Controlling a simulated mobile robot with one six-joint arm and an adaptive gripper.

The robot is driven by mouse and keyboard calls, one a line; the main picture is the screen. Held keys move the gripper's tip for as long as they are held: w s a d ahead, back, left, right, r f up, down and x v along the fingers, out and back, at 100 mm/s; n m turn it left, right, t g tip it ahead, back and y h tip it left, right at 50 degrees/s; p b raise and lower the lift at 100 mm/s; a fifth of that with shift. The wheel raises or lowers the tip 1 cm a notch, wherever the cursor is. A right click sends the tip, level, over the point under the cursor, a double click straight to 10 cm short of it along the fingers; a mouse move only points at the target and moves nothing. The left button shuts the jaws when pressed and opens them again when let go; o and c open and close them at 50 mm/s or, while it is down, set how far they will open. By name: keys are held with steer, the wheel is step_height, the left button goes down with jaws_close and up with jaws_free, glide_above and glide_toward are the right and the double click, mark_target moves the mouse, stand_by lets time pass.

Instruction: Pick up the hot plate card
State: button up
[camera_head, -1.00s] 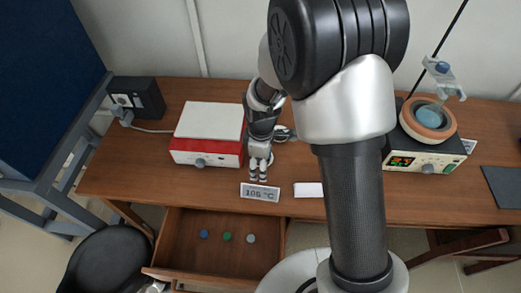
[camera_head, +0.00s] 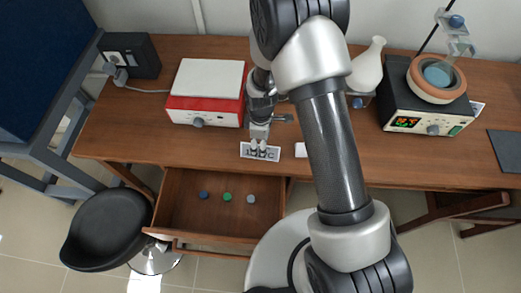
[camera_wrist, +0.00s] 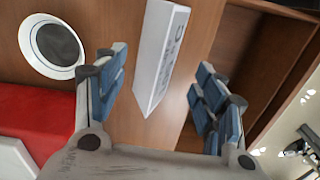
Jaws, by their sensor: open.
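The hot plate card (camera_head: 275,154) is a small white sign with dark lettering, on the wooden table in front of the red and white hot plate (camera_head: 205,92). My gripper (camera_head: 259,147) is at the card, its fingers covering part of the lettering. In the wrist view, the card (camera_wrist: 165,55) is a white wedge between the spread blue-padded fingers of my gripper (camera_wrist: 160,68). A gap shows on both sides, wider on the right. The red side of the hot plate (camera_wrist: 40,115) shows at the left.
An open drawer (camera_head: 180,215) below the table edge holds blue, green and grey discs. A white flask (camera_head: 366,65) and a heating device with a bowl (camera_head: 425,110) stand further right. A black stool (camera_head: 105,230) stands front left.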

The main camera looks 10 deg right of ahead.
steer(key=f, duration=0.2)
steer(key=f+b, duration=0.1)
steer(key=f, duration=0.1)
steer(key=shift+w+f+b, duration=0.2)
steer(key=shift+f+b, duration=0.1)
steer(key=shift+f, duration=0.05)
steer(key=shift+c, duration=0.4)
steer(key=c, duration=0.8)
